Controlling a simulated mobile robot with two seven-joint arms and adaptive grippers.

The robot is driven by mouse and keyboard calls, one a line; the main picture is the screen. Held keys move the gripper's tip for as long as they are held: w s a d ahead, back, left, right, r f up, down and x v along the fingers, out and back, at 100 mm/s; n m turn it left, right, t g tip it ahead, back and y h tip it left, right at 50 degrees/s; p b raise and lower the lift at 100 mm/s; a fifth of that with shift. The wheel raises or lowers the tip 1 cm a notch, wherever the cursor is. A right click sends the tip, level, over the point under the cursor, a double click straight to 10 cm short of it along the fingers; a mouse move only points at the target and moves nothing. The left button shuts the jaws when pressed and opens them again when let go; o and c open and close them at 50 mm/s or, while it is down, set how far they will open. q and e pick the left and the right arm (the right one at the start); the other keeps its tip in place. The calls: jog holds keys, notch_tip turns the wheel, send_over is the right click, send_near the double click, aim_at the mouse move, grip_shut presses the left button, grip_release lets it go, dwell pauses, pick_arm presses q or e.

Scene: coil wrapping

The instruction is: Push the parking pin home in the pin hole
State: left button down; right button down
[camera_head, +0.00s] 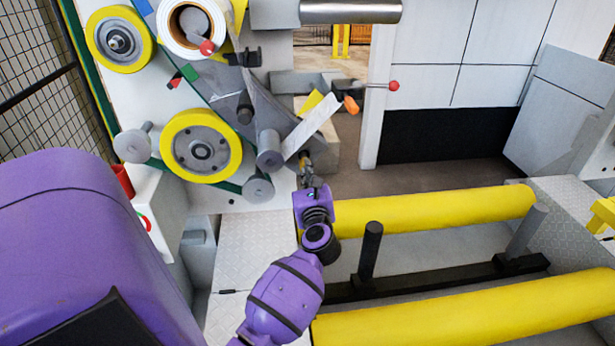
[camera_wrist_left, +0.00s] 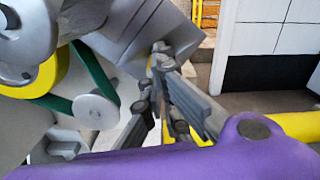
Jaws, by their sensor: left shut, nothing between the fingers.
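My left gripper (camera_head: 306,160) is shut and empty, with its fingertips close to the lower edge of the machine's tape head. In the left wrist view the closed fingertips (camera_wrist_left: 160,52) are beside a grey block (camera_wrist_left: 130,35); I cannot tell whether they touch it. I cannot single out the parking pin or its pin hole with certainty. A rod with a red ball knob (camera_head: 393,85) sticks out to the right above the gripper, with an orange piece (camera_head: 351,104) beside it. Another red ball knob (camera_head: 207,47) is at the white tape roll. My right gripper is not in view.
A white strip (camera_head: 311,126) hangs just above the gripper. Yellow wheels (camera_head: 201,147) and a green belt are on the panel at left. Yellow rollers (camera_head: 440,210) and a dark upright post (camera_head: 370,253) lie right of my arm. Mesh fencing (camera_head: 40,80) stands far left.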

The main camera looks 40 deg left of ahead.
pick_arm(q)
jog(key=shift+w+a, duration=0.4)
jog(key=shift+a, duration=0.1)
pick_arm(e)
jog(key=shift+w+a, duration=0.1)
jog(key=shift+w, duration=0.25)
pick_arm(q)
jog(key=shift+w+a, duration=0.4)
jog(key=shift+a, duration=0.15)
pick_arm(e)
jog(key=shift+s, duration=0.4)
pick_arm(q)
jog(key=v, duration=1.5)
pick_arm(e)
jog(key=shift+w+r, duration=0.4)
jog(key=shift+w, duration=0.05)
pick_arm(q)
jog(key=shift+w, duration=0.15)
